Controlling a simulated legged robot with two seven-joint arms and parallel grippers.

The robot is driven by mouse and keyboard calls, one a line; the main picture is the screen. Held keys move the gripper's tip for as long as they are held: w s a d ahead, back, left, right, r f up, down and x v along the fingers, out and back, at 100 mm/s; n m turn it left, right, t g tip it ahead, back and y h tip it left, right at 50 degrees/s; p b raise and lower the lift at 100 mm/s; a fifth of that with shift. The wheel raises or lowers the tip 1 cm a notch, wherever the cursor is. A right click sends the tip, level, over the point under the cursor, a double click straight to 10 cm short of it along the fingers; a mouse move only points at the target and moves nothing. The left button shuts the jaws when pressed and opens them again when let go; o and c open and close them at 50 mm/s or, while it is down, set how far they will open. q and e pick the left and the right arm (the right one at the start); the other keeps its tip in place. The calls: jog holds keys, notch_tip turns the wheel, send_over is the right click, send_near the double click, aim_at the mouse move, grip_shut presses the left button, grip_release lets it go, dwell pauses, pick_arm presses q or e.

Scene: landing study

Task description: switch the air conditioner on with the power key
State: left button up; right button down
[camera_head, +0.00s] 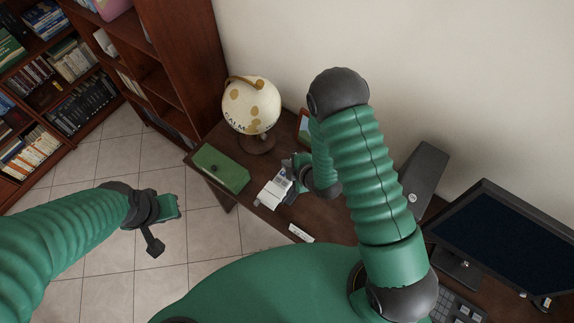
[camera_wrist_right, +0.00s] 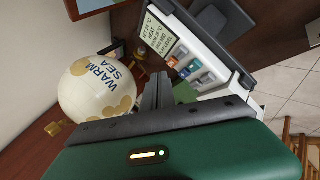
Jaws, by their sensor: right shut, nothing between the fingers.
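A white control unit (camera_head: 273,191) stands on the dark desk; the air conditioner itself is not clearly in view. In the right wrist view the unit (camera_wrist_right: 220,52) shows a small screen (camera_wrist_right: 159,35) with lines of text, including a set temperature and a mode. Below the screen are several small coloured keys (camera_wrist_right: 193,65); I cannot tell which is the power key. My right gripper (camera_head: 292,170) is beside the unit, shut and empty. Its fingertips (camera_wrist_right: 157,80) appear close to the keys; contact is unclear. My left gripper (camera_head: 160,222) hangs over the floor, away from the desk.
A globe (camera_head: 250,103) stands behind the unit, and a green box (camera_head: 221,167) lies to its left. A white strip (camera_head: 300,233) lies near the desk's front edge. A monitor (camera_head: 510,240) and keyboard (camera_head: 457,308) are at right. Bookshelves (camera_head: 165,60) stand at left.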

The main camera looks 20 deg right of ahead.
notch_tip(320, 180, up, 5)
jog(key=p, duration=0.3)
jog(key=shift+p, duration=0.3)
dwell(0.3)
jog(key=shift+w+d+b, duration=0.1)
jog(key=shift+d+b, duration=0.1)
jog(key=shift+b, duration=0.15)
jog(key=s+d+r+m+g+h+b, duration=0.1)
jog(key=s+d+r+m+g+b, duration=0.1)
jog(key=s+m+b, duration=0.4)
jog(key=s+d+r+m+g+h+b, duration=0.1)
jog(key=s+d+r+m+g+b, duration=0.1)
jog(key=s+m+b, duration=0.4)
jog(key=s+d+m+g, duration=0.1)
jog(key=m+g, duration=0.1)
jog(key=m, duration=0.3)
jog(key=shift+s+r+h, duration=0.25)
jog(key=shift+s+h, duration=0.15)
